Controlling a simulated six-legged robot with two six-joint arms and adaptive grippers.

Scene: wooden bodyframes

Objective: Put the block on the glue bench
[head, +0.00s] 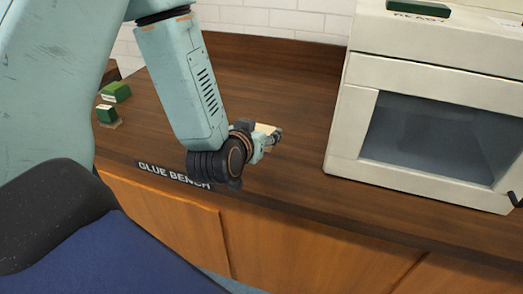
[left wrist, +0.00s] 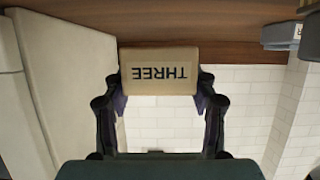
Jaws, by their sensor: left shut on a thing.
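The block (left wrist: 160,72) is pale wood with the word THREE on it, upside down in the left wrist view. My left gripper (left wrist: 160,100) is shut on it, with a finger at each side. In the head view the block (head: 266,128) shows as a small pale piece at the left gripper (head: 264,142), partly hidden by it. The glue bench (head: 290,190) is a brown wooden counter with a GLUE BENCH label on its front edge. The gripper and block are over the counter; I cannot tell whether the block touches it. My right gripper is not in view.
A cream machine (head: 350,115) with a dark window and a READY sign stands on the counter at the right. Green-topped pieces (head: 107,114) lie at the left, beyond my arm. The counter behind the gripper is clear up to the white tiled wall (head: 260,18).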

